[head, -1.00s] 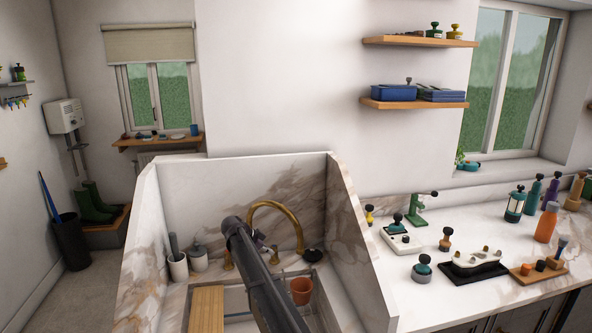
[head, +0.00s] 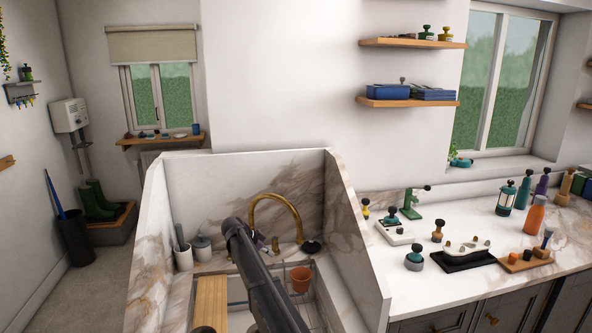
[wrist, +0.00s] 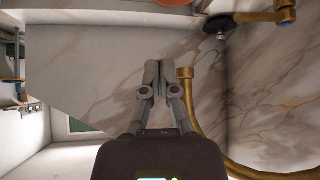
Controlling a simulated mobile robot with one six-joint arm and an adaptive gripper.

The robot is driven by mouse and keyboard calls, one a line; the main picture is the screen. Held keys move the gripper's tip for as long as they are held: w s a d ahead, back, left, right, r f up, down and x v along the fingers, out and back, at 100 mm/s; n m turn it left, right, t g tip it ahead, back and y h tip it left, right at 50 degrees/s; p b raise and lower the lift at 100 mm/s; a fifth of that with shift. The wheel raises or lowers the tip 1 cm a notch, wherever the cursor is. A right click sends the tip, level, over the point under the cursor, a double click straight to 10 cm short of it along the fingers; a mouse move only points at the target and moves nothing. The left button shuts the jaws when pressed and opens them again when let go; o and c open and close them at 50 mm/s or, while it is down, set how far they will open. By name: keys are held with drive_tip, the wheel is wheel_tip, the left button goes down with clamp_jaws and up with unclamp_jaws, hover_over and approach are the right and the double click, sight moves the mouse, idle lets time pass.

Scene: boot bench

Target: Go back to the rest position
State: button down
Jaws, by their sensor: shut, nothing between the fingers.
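My gripper (wrist: 153,75) shows in the wrist view with its two grey fingers together and nothing between them. In that view the brass tap (wrist: 187,100) lies just right of the fingers, in front of the marbled splashback (wrist: 100,70); whether they touch is not clear. In the head view my dark arm reaches up over the sink (head: 235,318) toward the brass tap (head: 278,200).
A wooden board (head: 211,302) and a terracotta pot (head: 300,279) are at the sink. Tall marble side panels (head: 355,245) flank it. The right counter (head: 400,285) holds several stampers, bottles and trays. Open floor (head: 108,290) lies at the left.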

drive_tip(key=s+d+f+n+g+y, duration=0.1)
drive_tip(key=s+d+n, duration=0.3)
drive_tip(key=s+d, duration=0.5)
drive_tip(key=s+d+f+n+g+y, duration=0.1)
drive_tip(key=s+d+n+y, duration=0.3)
drive_tip(key=s+d, duration=0.5)
drive_tip(key=s+d+f+n+g+y, duration=0.1)
drive_tip(key=s+d, duration=0.8)
drive_tip(key=s, duration=1.2)
wheel_tip(320, 180, down, 2)
drive_tip(key=n+y, duration=0.1)
drive_tip(key=n, duration=0.2)
drive_tip(key=shift+s+n+g+y, duration=0.3)
drive_tip(key=shift+n+g+y, duration=0.1)
drive_tip(key=shift+a, duration=0.1)
